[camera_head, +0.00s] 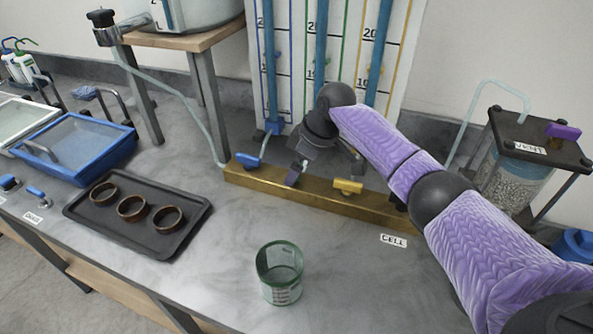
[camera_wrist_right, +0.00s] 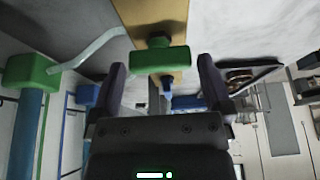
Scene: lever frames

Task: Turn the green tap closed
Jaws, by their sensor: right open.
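The green tap (camera_wrist_right: 160,61) has a flat bar handle on the brass-coloured manifold (camera_wrist_right: 152,12) in the right wrist view. Its handle lies crosswise to the manifold there. My right gripper (camera_wrist_right: 162,66) is open, with one dark finger to each side of the green handle and a gap at both ends. I cannot tell how deep the fingers reach. In the head view my right gripper (camera_head: 297,172) is low over the middle of the manifold (camera_head: 320,198) and hides the green tap. My left gripper is not in view.
A blue tap (camera_head: 250,161) and a yellow tap (camera_head: 348,187) flank my gripper on the manifold. Blue tubes (camera_head: 321,50) stand before a scale board behind it. A green-tinted beaker (camera_head: 280,275) and a tray of rings (camera_head: 180,245) stand in front.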

